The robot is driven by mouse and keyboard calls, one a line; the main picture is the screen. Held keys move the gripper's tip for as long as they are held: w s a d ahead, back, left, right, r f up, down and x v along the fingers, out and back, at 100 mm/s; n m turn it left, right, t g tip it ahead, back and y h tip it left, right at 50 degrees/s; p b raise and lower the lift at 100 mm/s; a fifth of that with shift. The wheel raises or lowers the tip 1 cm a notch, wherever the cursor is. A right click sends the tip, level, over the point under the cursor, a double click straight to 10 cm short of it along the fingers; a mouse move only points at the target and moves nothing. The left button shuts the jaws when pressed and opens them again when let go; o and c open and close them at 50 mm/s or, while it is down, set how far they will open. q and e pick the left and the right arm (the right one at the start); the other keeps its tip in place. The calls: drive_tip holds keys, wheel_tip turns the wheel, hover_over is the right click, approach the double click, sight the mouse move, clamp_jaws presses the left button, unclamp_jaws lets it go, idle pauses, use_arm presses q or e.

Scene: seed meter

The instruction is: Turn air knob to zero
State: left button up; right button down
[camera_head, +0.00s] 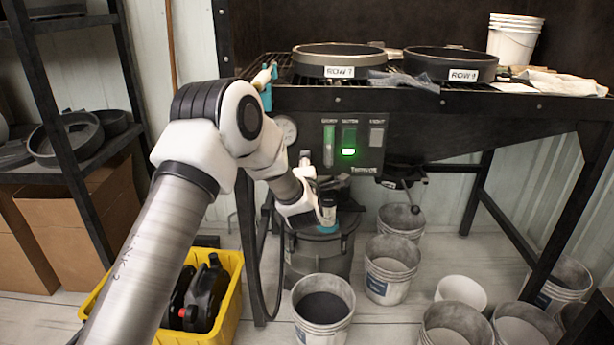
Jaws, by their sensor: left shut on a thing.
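My left arm reaches in from the lower left. My left gripper (326,212) is shut just above the black lidded canister (322,254) under the bench. What it grips is hidden or too small to make out. I cannot pick out the air knob with certainty. My right gripper is not in view.
The dark bench (470,108) carries round pans labelled as rows. Several buckets stand below, including one with dark contents (322,308). A yellow crate (228,268) with black bottles sits beside my left arm. A dark hose (258,262) hangs near the gripper.

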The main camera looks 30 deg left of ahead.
use_arm(q)
drive_tip(key=n+b, duration=0.2)
drive_tip(key=b, duration=0.1)
drive_tip(key=n+b, duration=0.5)
drive_tip(key=b, duration=0.1)
drive_tip(key=shift+f+n, duration=0.3)
drive_tip(key=shift+n, duration=0.1)
drive_tip(key=shift+r+n+b, duration=0.15)
drive_tip(key=shift+n+b, duration=0.65)
drive_tip(key=shift+b, duration=0.1)
drive_tip(key=o, duration=1.2)
drive_tip(key=shift+c, duration=0.2)
drive_tip(key=shift+s+r, duration=0.1)
drive_tip(key=v, duration=1.2)
drive_tip(key=shift+a, duration=0.1)
